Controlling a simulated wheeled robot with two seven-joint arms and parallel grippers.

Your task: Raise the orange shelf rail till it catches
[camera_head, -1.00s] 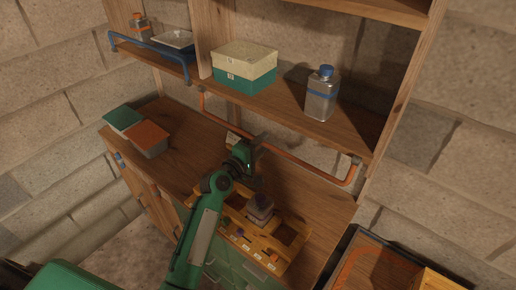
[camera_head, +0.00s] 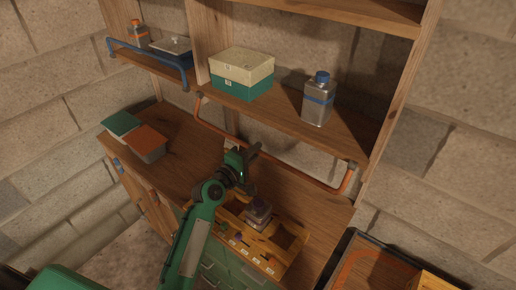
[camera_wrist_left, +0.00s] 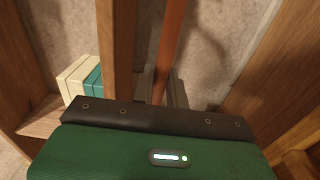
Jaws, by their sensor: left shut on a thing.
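The orange shelf rail (camera_head: 303,171) hangs below the front edge of the middle shelf, its two ends bent up to brackets at the shelf's ends. My right gripper is not in view.
A cream and green box (camera_head: 242,72) and a bottle with a blue cap (camera_head: 319,98) stand on the middle shelf (camera_head: 280,112). A blue rail (camera_head: 150,52) fronts the left shelf. A wooden caddy (camera_head: 285,255) with a jar (camera_head: 258,212) stands below my gripper. Two books (camera_head: 147,143) lie left.

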